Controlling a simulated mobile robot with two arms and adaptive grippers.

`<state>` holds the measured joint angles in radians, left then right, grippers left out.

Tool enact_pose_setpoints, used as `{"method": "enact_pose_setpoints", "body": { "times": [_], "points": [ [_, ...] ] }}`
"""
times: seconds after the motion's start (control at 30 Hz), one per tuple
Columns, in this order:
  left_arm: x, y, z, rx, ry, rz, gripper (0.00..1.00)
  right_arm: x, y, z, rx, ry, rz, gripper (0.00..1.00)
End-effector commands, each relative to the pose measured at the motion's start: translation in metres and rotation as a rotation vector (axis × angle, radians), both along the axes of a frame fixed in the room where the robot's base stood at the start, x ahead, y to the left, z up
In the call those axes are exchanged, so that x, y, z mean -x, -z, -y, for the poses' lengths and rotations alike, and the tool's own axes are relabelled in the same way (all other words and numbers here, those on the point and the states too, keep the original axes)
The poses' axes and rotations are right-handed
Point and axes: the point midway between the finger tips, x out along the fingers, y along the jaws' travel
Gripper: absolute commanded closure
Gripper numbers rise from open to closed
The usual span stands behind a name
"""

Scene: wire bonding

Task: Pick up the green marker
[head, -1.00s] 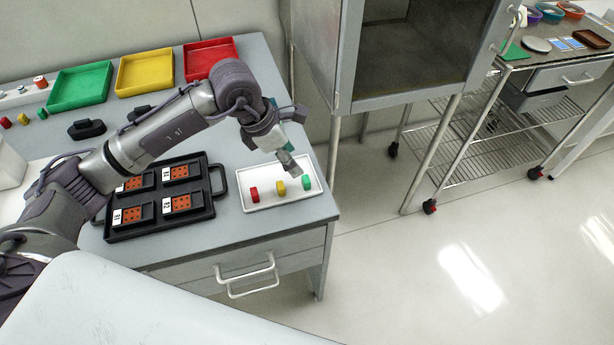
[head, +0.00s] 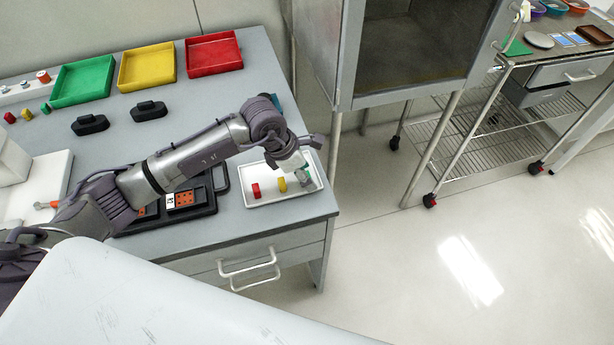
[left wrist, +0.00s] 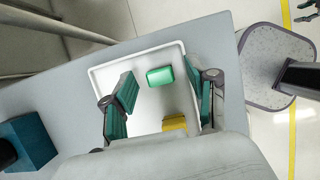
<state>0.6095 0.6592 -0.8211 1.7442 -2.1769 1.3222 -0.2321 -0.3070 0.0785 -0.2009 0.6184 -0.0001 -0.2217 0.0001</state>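The green marker (left wrist: 160,76) lies in the white tray (left wrist: 104,76), a short green block in the left wrist view. In the head view it is mostly hidden by my left gripper (head: 304,180), which is over the right end of the tray. In the left wrist view the left gripper's two teal fingers (left wrist: 165,96) are wide apart, and the marker shows between and just beyond their tips. The gripper holds nothing. A dark shape at the top right edge there may be my right gripper (left wrist: 308,12), too small to read.
A yellow marker (head: 282,185) and a red marker (head: 256,190) lie left in the same tray. A black tray (head: 215,205) is partly under my arm. Green, yellow and red bins (head: 214,55) line the table's back. A metal cabinet (head: 345,105) stands right of the table.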

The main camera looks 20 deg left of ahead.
Motion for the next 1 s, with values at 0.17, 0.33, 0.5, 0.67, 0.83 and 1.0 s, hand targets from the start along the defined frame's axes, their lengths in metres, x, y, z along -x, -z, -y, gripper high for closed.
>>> {"method": "enact_pose_setpoints", "body": {
  "times": [0.17, 0.33, 0.5, 0.67, 0.83, 1.0],
  "points": [
    [0.000, 0.000, 0.000, 0.000, 0.000, 0.000, 0.72, -0.001, 0.000, 0.000, 0.000, 0.000, 0.001, 0.56],
    [0.000, 0.000, 0.000, 0.000, 0.000, 0.000, 0.86, -0.004, 0.000, 0.000, 0.000, 0.001, 0.006, 0.56],
    [0.000, -0.001, 0.000, 0.000, 0.000, 0.000, 0.86, -0.007, 0.000, 0.000, 0.000, 0.001, 0.010, 0.56],
    [0.000, -0.004, 0.000, -0.001, 0.001, 0.001, 0.86, -0.007, 0.001, 0.000, 0.000, 0.001, 0.011, 0.56],
    [-0.001, -0.021, 0.000, 0.000, 0.001, 0.004, 0.86, -0.007, 0.006, 0.000, 0.000, 0.001, 0.011, 0.56],
    [0.008, -0.048, 0.011, 0.001, 0.008, 0.003, 0.86, -0.008, 0.014, 0.000, 0.000, 0.001, 0.011, 0.56]
  ]
}}
